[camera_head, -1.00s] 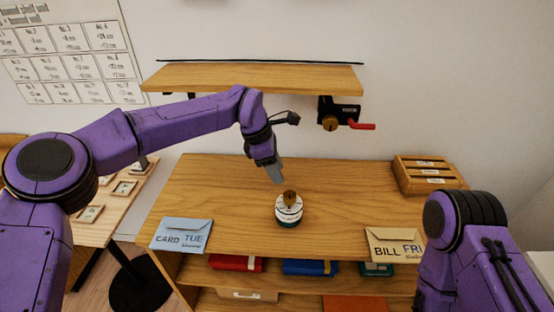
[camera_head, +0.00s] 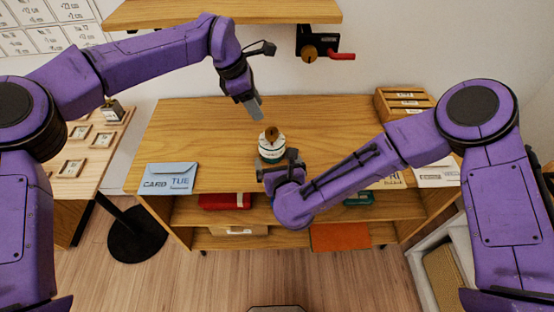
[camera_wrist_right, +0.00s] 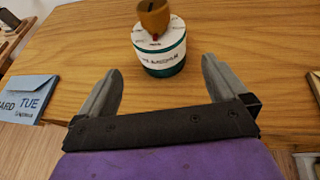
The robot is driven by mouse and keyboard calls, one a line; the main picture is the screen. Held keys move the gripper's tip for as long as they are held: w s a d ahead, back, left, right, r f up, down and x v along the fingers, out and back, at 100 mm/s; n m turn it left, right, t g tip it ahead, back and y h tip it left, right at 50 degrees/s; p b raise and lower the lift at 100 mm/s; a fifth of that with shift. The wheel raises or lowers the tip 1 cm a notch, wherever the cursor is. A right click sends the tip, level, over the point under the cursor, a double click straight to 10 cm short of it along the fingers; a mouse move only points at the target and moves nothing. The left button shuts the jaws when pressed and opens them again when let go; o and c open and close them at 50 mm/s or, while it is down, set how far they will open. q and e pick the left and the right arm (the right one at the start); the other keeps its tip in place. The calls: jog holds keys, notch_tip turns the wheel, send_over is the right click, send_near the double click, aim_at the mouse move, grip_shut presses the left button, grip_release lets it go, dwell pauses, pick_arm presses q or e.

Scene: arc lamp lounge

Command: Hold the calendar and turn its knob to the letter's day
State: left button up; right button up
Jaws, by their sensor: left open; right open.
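The calendar (camera_head: 271,151) is a small round white drum with a green base and a brass knob (camera_head: 271,133) on top. It stands upright on the wooden desk. It also shows in the right wrist view (camera_wrist_right: 160,58), where its printing is too small to read surely. My left gripper (camera_head: 257,113) is open above and behind the calendar, apart from the knob. My right gripper (camera_wrist_right: 160,72) is open in front of the calendar, its fingers pointing toward either side of it without holding it. A blue letter (camera_head: 168,178) reads CARD TUE. A tan letter (camera_head: 392,182) reading FRI is partly hidden by my right arm.
Another white letter (camera_head: 437,176) lies at the desk's right. A wooden letter rack (camera_head: 403,103) stands at the back right. A wall shelf (camera_head: 220,12) and a black device with a red handle (camera_head: 318,45) are above. The desk around the calendar is clear.

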aim_at(272, 145)
jog(key=shift+w, duration=0.45)
jog(key=x, duration=0.9)
jog(key=shift+w+f, duration=0.2)
jog(key=shift+w, duration=0.05)
jog(key=c, duration=1.1)
